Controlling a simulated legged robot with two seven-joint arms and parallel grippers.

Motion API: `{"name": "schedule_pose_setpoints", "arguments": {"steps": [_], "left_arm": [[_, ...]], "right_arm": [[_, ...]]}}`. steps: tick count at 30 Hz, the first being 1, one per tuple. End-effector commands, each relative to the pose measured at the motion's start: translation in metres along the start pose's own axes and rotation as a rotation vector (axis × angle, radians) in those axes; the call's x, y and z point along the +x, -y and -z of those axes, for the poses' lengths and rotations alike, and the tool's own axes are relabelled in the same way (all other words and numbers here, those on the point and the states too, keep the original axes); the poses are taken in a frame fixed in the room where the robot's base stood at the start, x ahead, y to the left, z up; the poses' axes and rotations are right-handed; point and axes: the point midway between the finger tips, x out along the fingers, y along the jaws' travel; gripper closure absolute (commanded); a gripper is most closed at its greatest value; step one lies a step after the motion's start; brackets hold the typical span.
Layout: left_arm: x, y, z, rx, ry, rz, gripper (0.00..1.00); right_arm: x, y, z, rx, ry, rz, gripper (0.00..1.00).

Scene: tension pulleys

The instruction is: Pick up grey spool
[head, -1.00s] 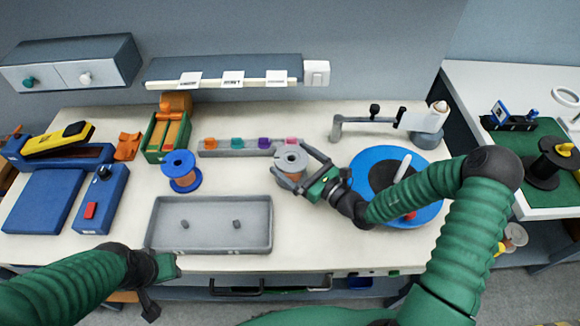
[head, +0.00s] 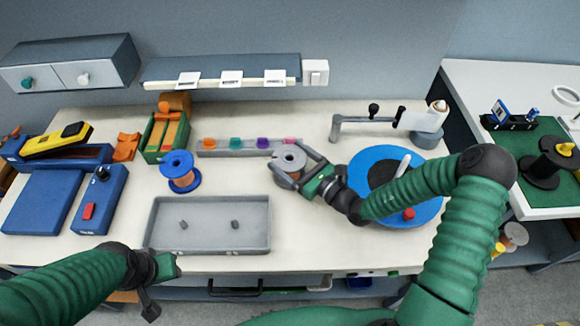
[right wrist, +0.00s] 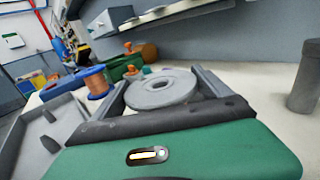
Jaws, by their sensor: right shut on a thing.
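The grey spool (head: 289,160) stands on the white table, right of centre, just in front of the strip with coloured pegs. My right gripper (head: 291,165) is shut on it, with one finger on each side of its flange. In the right wrist view the grey spool (right wrist: 160,88) sits between the two fingers, its round top and centre hole facing up. I cannot tell whether its base touches the table. My left gripper (head: 158,285) is at the front left, apart from everything on the table; its finger gap is not clear.
A grey tray (head: 208,248) with two pegs lies at front centre. A blue spool with copper wire (head: 180,172) stands behind it. A blue round turntable (head: 425,208) is to the right, and a peg strip (head: 222,151) lies behind. Bare table shows between the tray and turntable.

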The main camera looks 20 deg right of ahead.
Motion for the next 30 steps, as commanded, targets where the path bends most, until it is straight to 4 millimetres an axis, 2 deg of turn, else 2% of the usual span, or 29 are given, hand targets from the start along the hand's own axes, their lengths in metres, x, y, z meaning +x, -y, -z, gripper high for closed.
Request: {"name": "schedule_pose_setpoints", "arguments": {"steps": [5, 8, 15, 21, 30], "left_arm": [[0.000, 0.000, 0.000, 0.000, 0.000, 0.000, 0.64], [-0.003, 0.000, 0.001, 0.000, 0.000, 0.000, 0.64], [-0.013, 0.000, 0.003, 0.000, 0.000, 0.000, 0.64], [-0.018, 0.000, 0.004, 0.000, 0.000, 0.000, 0.64], [-0.017, 0.000, 0.004, 0.000, 0.000, 0.000, 0.64]], "right_arm": [[0.000, 0.001, -0.002, -0.002, 0.002, 0.001, 0.85], [0.000, 0.001, -0.010, -0.003, 0.003, 0.001, 0.85], [0.000, 0.001, -0.064, -0.008, 0.005, 0.000, 0.85], [0.000, 0.001, -0.096, -0.004, 0.003, 0.001, 0.85], [0.000, 0.001, -0.102, 0.000, 0.003, 0.001, 0.85]]}}
